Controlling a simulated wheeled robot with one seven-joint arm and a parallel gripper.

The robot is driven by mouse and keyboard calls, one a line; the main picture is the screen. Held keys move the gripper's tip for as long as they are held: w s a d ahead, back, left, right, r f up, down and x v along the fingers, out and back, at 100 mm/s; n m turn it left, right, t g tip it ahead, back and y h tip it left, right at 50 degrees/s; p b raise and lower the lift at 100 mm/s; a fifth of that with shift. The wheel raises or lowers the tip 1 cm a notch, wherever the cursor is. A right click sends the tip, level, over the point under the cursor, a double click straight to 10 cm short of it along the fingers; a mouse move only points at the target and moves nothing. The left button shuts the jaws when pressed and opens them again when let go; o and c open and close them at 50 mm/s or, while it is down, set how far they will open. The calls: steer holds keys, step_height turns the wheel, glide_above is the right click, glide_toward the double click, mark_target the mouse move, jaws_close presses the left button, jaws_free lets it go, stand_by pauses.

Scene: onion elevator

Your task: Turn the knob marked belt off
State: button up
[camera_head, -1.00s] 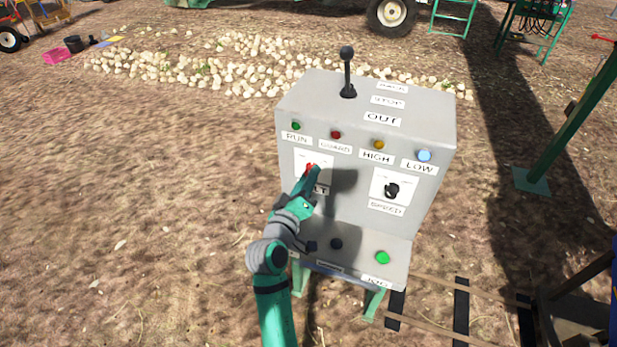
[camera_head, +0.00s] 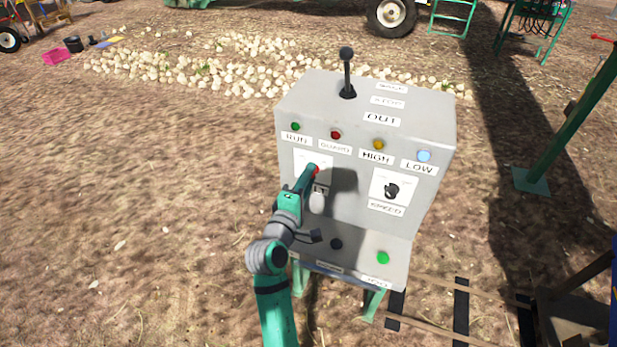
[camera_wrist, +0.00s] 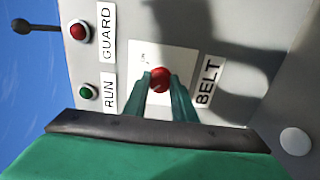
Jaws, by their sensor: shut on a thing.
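The belt knob (camera_wrist: 160,79) is red and sits on a white plate (camera_wrist: 180,58) beside the BELT label (camera_wrist: 207,80) in the wrist view. My gripper (camera_wrist: 159,86) is shut on the knob, one finger on each side of it. In the head view the gripper (camera_head: 311,172) reaches the left plate of the grey control box (camera_head: 345,215), and a bit of the red knob (camera_head: 316,170) shows at the fingertips. The arm and gripper cover part of the plate and the BELT label. The knob's pointer direction is hidden.
RUN (camera_head: 295,127), GUARD (camera_head: 335,135), HIGH (camera_head: 378,145) and LOW (camera_head: 424,156) lamps line the box above. A black SPEED knob (camera_head: 391,191) is to the right, a lever (camera_head: 347,75) on top. A green button (camera_head: 383,258) is on the lower shelf.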

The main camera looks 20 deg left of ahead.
steer(key=shift+a, duration=0.1)
stand_by(0.4)
steer(key=o, duration=1)
steer(key=shift+o, duration=0.2)
steer(key=s, duration=1.1)
steer(key=shift+a, duration=0.15)
steer(key=shift+f, duration=0.1)
